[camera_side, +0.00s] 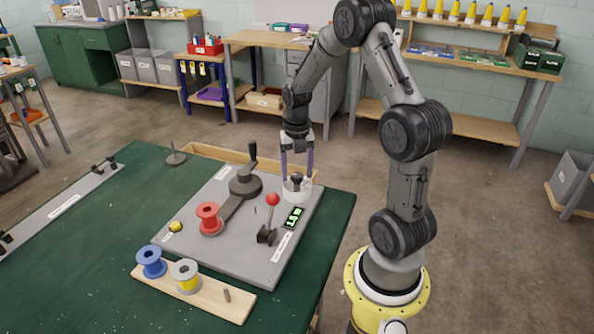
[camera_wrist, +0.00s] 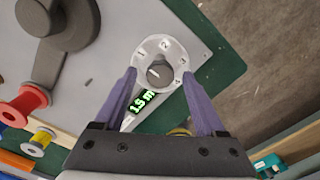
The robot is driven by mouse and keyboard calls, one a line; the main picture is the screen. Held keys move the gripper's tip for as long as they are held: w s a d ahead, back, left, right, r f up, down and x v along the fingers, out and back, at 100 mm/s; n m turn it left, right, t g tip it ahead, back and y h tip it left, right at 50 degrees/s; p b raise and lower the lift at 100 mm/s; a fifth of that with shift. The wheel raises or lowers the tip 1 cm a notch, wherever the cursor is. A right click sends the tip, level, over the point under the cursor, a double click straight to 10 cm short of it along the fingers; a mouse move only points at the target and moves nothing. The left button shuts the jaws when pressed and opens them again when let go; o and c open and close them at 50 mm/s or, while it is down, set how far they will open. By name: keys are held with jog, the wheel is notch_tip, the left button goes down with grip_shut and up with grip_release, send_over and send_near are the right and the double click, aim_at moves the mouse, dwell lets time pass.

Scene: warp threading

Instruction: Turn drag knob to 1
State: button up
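The drag knob (camera_side: 296,181) is a dark round knob on a white dial (camera_side: 297,193) at the right of the grey panel. In the wrist view the knob (camera_wrist: 160,73) sits in the middle of the dial (camera_wrist: 165,45), whose rim carries numerals including 1, 2 and 3. A short light mark on the knob points to the lower left, away from the 1. My gripper (camera_side: 297,175) points down over the knob. Its purple fingers (camera_wrist: 159,73) are open, one on each side, with visible gaps to the knob.
A green display (camera_side: 294,217) beside the dial appears to read 1.5 m. A red-balled lever (camera_side: 272,200), a dark crank arm (camera_side: 246,182) and a red spool (camera_side: 209,218) stand on the panel (camera_side: 225,250). Blue (camera_side: 151,261) and yellow-grey (camera_side: 186,275) spools stand on a wooden board.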

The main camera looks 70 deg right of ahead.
aim_at(296, 175)
notch_tip(296, 175, up, 14)
dwell(0.6)
jog(key=shift+a+f, duration=0.1)
